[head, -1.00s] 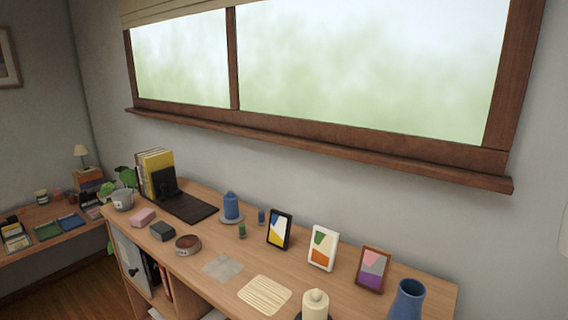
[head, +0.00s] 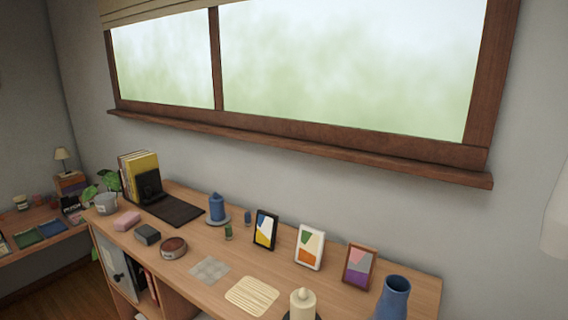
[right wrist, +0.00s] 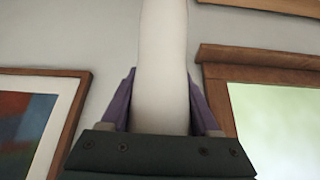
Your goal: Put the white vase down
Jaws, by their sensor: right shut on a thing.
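The white vase (right wrist: 164,45) fills the middle of the right wrist view. My right gripper (right wrist: 163,95) is shut on it, with a purple finger on each side. The vase's ends are outside that view. In the head view a pale white shape (head: 557,215) is cut off by the right edge; it looks like part of the vase, in the air right of the shelf unit. My left gripper is not in view.
The wooden shelf top (head: 330,288) holds a blue vase (head: 394,298), a cream candle (head: 302,303), three small frames, a striped mat (head: 252,295), a grey mat (head: 209,269), a round brown tin (head: 173,247) and a laptop (head: 172,208). Gaps between them are small. A window ledge (head: 300,145) runs above.

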